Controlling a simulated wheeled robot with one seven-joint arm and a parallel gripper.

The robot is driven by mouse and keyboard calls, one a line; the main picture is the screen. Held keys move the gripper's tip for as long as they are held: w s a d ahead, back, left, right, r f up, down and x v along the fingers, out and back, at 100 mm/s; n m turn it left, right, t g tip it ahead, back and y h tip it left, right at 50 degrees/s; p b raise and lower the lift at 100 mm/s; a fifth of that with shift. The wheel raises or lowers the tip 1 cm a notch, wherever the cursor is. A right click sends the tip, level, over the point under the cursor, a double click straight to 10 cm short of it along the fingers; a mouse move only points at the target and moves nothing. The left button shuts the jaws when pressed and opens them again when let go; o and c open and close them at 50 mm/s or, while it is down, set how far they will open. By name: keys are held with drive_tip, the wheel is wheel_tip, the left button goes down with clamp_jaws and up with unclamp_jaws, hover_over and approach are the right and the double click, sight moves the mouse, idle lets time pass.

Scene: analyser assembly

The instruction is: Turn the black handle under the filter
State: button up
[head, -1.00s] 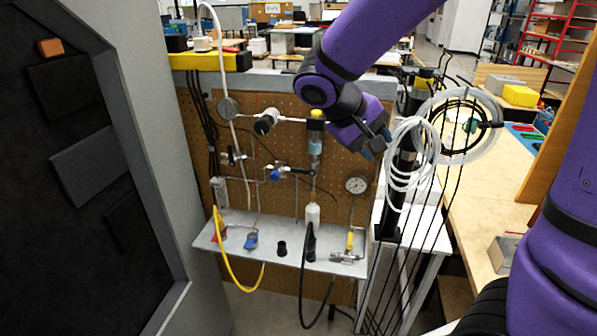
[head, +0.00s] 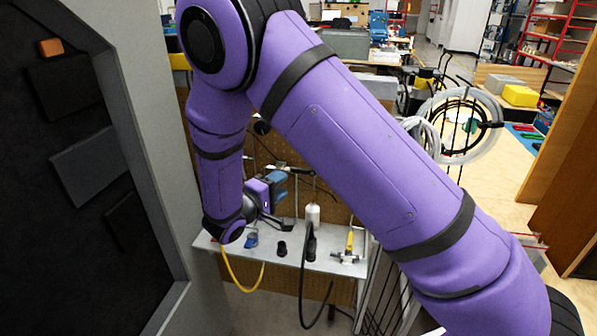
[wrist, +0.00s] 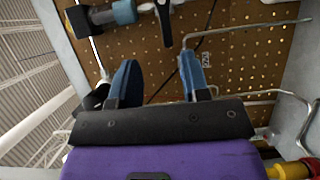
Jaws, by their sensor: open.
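The black handle (wrist: 165,22) shows at the top of the wrist view as a dark lever pointing down from a pipe fitting. In the head view a dark handle piece (head: 297,168) shows just right of my gripper, in front of the pegboard. My gripper (wrist: 160,82) is open, with its two blue fingers apart and nothing between them. The handle lies beyond the fingertips, and I see no contact. In the head view my gripper (head: 280,186) is near the panel, above the shelf. The filter is hidden behind my arm in the head view.
The pegboard (wrist: 240,60) carries metal pipes close around the fingers. A grey shelf (head: 335,267) below holds a white bottle (head: 313,215), a yellow-handled valve (head: 349,243) and black hoses. A dark cabinet (head: 90,180) stands close on the left.

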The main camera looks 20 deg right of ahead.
sight(297, 171)
drive_tip(key=shift+t, duration=0.4)
drive_tip(key=x, duration=0.6)
drive_tip(key=f+x, duration=0.1)
drive_tip(key=x, duration=0.3)
drive_tip(key=shift+w+a+f, duration=0.1)
drive_tip(key=shift+w+a, duration=0.1)
drive_tip(key=shift+w, duration=0.25)
drive_tip(key=shift+n, duration=0.3)
clamp_jaws()
